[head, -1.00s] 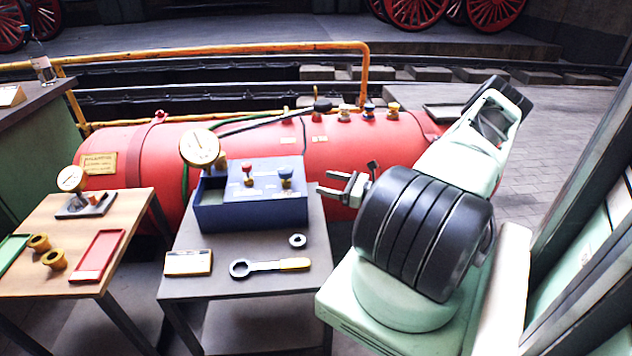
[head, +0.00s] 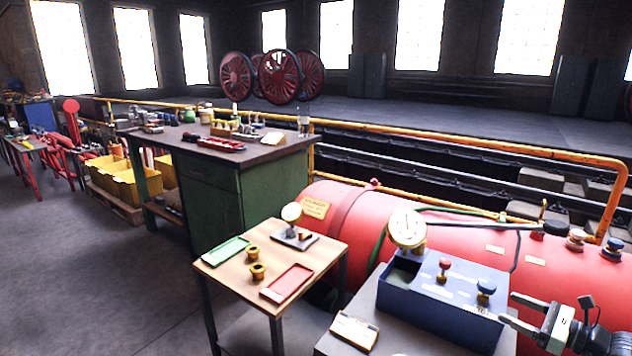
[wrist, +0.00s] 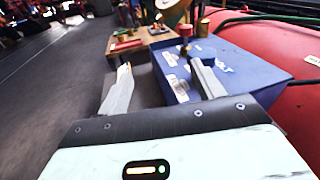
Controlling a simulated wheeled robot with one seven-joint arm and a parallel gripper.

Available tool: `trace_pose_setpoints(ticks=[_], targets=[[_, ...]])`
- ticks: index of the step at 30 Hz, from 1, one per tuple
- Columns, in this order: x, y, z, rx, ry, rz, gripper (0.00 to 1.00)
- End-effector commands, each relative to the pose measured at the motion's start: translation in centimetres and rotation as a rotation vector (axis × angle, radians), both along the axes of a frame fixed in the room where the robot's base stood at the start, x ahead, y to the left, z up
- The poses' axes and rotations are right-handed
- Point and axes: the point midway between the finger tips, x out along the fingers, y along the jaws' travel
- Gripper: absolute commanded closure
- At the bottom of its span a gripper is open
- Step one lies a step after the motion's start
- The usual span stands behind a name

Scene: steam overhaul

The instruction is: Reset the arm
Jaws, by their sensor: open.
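My gripper (head: 512,311) is at the lower right of the head view, just right of the blue box (head: 440,309) on the dark table. Its two fingers are spread and nothing is between them. In the wrist view my gripper (wrist: 163,88) shows both fingers apart, with the blue box (wrist: 250,72) behind and to the right of them. The rest of my arm is mostly outside the head view.
A wooden table (head: 235,270) with a green tray (head: 226,251), a red tray (head: 287,283) and two brass bushings stands left. A red boiler (head: 345,205) lies behind both tables. A green workbench (head: 215,190) stands further back. Open floor lies at the left.

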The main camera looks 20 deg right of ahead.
Motion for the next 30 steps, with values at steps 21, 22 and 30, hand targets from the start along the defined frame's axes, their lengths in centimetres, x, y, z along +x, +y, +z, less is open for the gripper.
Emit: trace_pose_setpoints(ticks=[21,22,30], targets=[[-2.4,35.8,15.1,-0.931,-0.159,1.544,0.33],[-3.1,36.7,15.6,-0.976,-0.184,1.597,0.33],[-10.0,42.9,19.8,-1.387,-0.498,2.018,0.33]])
